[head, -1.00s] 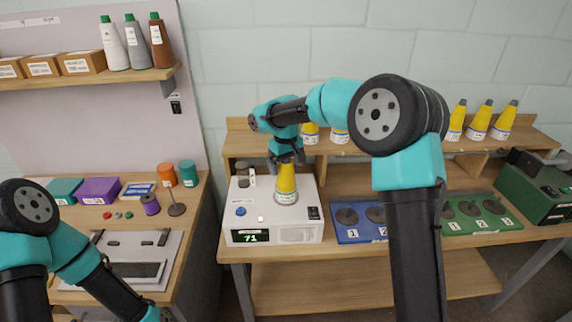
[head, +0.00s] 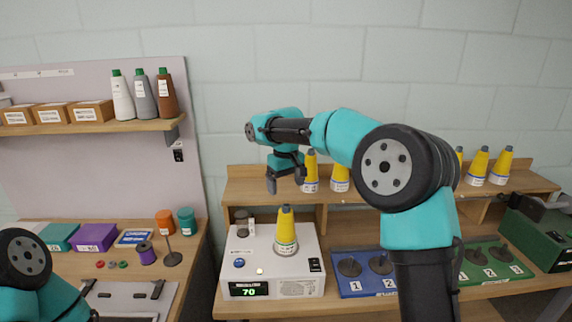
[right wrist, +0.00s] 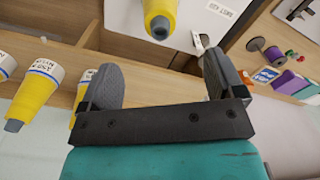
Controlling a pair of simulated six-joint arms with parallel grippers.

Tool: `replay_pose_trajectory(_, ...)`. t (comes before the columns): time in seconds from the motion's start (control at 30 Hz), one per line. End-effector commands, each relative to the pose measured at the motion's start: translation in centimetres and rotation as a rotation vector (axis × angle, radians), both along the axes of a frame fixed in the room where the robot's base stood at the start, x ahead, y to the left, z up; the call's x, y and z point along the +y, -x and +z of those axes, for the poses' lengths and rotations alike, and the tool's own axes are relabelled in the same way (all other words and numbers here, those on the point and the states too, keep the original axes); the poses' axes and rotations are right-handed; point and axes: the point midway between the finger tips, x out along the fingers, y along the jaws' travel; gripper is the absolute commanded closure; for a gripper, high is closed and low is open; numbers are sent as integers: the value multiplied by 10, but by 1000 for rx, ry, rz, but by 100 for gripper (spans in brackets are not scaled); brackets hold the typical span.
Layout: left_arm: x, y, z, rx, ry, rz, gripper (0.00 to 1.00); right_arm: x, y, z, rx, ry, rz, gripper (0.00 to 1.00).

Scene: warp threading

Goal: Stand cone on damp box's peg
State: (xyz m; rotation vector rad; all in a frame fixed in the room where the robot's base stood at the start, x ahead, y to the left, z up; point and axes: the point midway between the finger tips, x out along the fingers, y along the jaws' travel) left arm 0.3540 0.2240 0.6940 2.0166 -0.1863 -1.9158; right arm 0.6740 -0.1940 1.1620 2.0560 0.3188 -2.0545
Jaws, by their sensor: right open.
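A yellow cone (head: 285,235) with a white label band and grey tip stands upright on top of the white damp box (head: 305,288). The peg is hidden beneath it. The box's green display reads 70. My right gripper (head: 285,178) is open and empty above the cone, apart from it. In the right wrist view the same cone (right wrist: 160,18) is beyond the open fingers (right wrist: 162,78), with nothing between them. My left arm shows at the lower left, but its gripper is out of view.
More yellow cones (head: 311,172) stand on the wooden shelf behind my right gripper. A blue peg board (head: 352,287) and a green peg board (head: 510,272) lie to the right of the box. A dark green machine (head: 540,235) stands at the far right.

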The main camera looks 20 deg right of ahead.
Motion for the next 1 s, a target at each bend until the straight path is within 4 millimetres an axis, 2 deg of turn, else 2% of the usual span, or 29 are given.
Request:
replay_pose_trajectory(0.03,0,0,0,0,0,0,100,0,0,11,-3,-1,0,12)
replay_pose_trajectory(0.2,0,0,0,0,0,0,100,0,0,41,-3,-2,-1,12)
replay_pose_trajectory(0.43,0,0,0,0,0,0,100,0,0,62,-1,-1,0,12)
replay_pose_trajectory(0.83,0,0,0,0,0,0,100,-1,0,61,2,-6,0,12)
replay_pose_trajectory(0.93,0,0,0,0,0,0,100,-6,2,49,10,-37,-1,12)
replay_pose_trajectory(1.0,0,0,0,0,0,0,100,-12,4,31,16,-84,-3,12)
